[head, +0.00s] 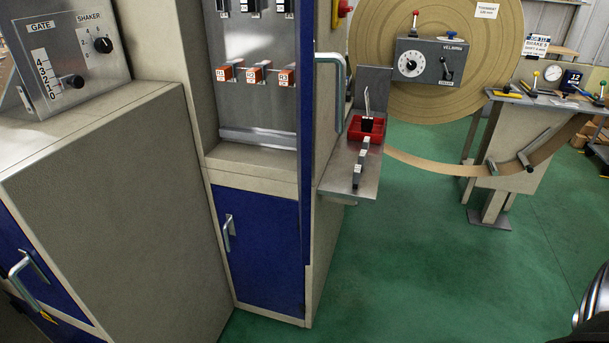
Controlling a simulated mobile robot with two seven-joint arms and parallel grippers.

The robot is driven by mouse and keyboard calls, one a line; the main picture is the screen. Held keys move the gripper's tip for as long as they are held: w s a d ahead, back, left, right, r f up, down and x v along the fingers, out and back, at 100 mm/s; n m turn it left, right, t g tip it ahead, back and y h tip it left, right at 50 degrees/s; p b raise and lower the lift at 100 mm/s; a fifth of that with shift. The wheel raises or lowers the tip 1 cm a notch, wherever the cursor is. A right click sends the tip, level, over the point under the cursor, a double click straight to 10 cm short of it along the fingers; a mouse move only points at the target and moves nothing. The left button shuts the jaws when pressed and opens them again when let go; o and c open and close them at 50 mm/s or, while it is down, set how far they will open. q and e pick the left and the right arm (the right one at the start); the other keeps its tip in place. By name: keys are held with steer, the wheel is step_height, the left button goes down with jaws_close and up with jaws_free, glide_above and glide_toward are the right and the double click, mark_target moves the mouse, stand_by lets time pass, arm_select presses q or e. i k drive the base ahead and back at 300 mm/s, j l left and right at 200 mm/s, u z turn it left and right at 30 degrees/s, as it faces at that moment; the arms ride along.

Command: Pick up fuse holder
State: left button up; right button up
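No part is plainly marked as the fuse holder. Several orange-red blocks with white labels (257,73) sit in a row on the grey panel inside the open cabinet. A dark bar-shaped part with pale labels (360,163) lies on the small metal shelf (338,180) to the right of that cabinet. A red tray (369,128) with a dark item in it sits behind the bar on the same shelf. Which of these is the fuse holder I cannot tell. Neither gripper shows clearly. A dark, shiny piece, likely of my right arm, shows at the lower right edge.
A beige cabinet with a control box (65,62) stands at the left. A blue lower door (257,248) is shut. A large brown roll (490,50) and a workbench (530,97) stand at the back right. The green floor (440,260) is clear in front.

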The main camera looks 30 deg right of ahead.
mark_target(357, 167)
steer(key=l+u, duration=0.2)
steer(key=u, duration=0.25)
steer(key=l+u, duration=0.2)
steer(key=u, duration=0.3)
steer(key=k+l, duration=0.1)
steer(key=l, duration=1.1)
steer(key=k+l, duration=0.15)
steer(key=l, duration=0.45)
steer(key=k+l, duration=0.1)
steer(key=l, duration=0.5)
steer(key=k+l, duration=0.1)
steer(key=l, duration=1.15)
steer(key=k, duration=0.1)
